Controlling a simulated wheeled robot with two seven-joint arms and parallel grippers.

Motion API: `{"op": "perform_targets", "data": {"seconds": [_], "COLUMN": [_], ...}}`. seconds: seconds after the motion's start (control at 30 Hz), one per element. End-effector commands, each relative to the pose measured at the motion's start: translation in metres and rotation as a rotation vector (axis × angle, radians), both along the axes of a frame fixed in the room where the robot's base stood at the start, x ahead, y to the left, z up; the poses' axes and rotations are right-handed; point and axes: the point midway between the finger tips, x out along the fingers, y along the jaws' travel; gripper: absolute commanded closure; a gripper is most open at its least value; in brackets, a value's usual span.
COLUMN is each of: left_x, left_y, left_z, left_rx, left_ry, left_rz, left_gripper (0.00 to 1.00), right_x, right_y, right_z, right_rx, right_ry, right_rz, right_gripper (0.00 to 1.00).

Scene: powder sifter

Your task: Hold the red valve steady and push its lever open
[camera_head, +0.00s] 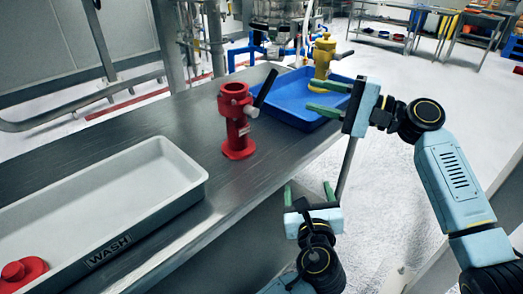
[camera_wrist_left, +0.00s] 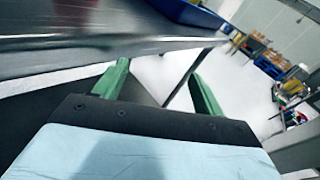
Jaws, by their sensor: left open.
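The red valve (camera_head: 238,128) stands upright on the metal table in the head view. Its black lever (camera_head: 265,88) slants up and to the right from its side. My left gripper (camera_head: 308,190) is open and empty, off the table's front edge, below and to the right of the valve. In the left wrist view its green fingers (camera_wrist_left: 158,85) are spread apart with nothing between them, and the valve is not seen. My right gripper (camera_head: 309,96) is open, its fingers pointing left over the blue tray's right side, apart from the red valve and lever.
A blue tray (camera_head: 278,108) holds a yellow valve (camera_head: 322,60) behind the red valve; the tray's edge also shows in the left wrist view (camera_wrist_left: 188,12). A white WASH tray (camera_head: 182,195) with a red part (camera_head: 22,272) lies at left. Bare table (camera_head: 130,125) surrounds the red valve.

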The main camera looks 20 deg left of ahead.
Motion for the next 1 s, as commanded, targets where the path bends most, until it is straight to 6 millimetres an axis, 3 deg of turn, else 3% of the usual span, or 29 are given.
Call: {"op": "perform_targets", "data": {"seconds": [0.03, 0.1, 0.3, 0.57, 1.0], "left_x": [0.002, 0.005, 0.002, 0.003, 0.061], "left_y": [0.000, 0.023, 0.086, 0.115, 0.169], "left_z": [0.029, 0.056, 0.093, 0.105, 0.105], "left_rx": [0.064, 0.133, 0.191, 0.211, 0.212], "left_ry": [-0.042, -0.060, -0.037, -0.017, -0.017], "left_rz": [0.024, 0.133, 0.401, 0.505, 0.502], "left_gripper": [0.30, 0.30, 0.30, 0.30, 0.30], "right_x": [0.000, 0.000, 0.000, 0.000, 0.000], "right_y": [0.000, 0.000, 0.000, 0.000, 0.000], "right_z": [0.000, 0.000, 0.000, 0.000, 0.000], "right_rx": [0.000, 0.000, 0.000, 0.000, 0.000], "right_ry": [0.000, 0.000, 0.000, 0.000, 0.000], "right_rz": [0.000, 0.000, 0.000, 0.000, 0.000], "right_gripper": [0.64, 0.64, 0.64, 0.64, 0.64]}}
